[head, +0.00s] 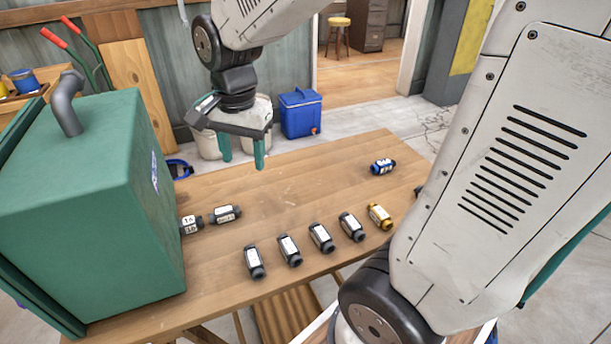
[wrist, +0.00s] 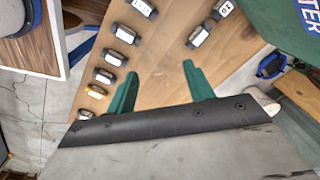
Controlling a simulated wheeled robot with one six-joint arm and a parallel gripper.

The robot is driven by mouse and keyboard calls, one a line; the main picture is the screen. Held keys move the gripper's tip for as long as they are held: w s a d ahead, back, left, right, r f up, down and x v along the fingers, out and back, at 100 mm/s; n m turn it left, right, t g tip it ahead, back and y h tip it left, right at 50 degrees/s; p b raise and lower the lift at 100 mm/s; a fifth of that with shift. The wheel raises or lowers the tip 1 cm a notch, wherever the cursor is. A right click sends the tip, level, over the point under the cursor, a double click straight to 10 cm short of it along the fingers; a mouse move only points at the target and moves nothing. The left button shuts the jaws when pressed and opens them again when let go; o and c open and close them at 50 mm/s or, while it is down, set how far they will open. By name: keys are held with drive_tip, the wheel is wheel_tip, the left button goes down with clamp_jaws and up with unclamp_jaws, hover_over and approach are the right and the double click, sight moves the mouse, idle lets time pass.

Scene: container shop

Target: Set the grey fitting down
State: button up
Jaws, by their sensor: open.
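My gripper (head: 243,160) is open and empty above the wooden table; its green fingers also show apart in the wrist view (wrist: 158,88). Several grey fittings with white labels lie on the table. A near row holds grey fittings (head: 254,262), (head: 290,250), (head: 321,238) and (head: 351,226), with a yellow fitting (head: 380,216) at its right. Two more grey fittings (head: 190,224), (head: 225,214) lie end to end beside the green box. A blue fitting (head: 383,167) lies at the far right. I cannot tell which grey fitting is the task's.
A large green box (head: 95,190) with a grey pipe stands on the table's left. The middle of the wooden table (head: 285,195) is clear. A blue cooler (head: 300,113) and white buckets (head: 205,142) stand on the floor behind. My arm hides the table's right end.

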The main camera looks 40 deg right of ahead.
drive_tip(key=s+r+n, duration=0.2)
drive_tip(key=s+n, duration=0.4)
drive_tip(key=s, duration=0.2)
drive_tip(key=s+d+r+n, duration=0.1)
drive_tip(key=s+r+n, duration=0.1)
drive_tip(key=s+n, duration=0.3)
drive_tip(key=s, duration=0.4)
drive_tip(key=shift+s+n+t, duration=0.15)
drive_tip(key=shift+n+t, duration=0.15)
drive_tip(key=shift+n, duration=0.1)
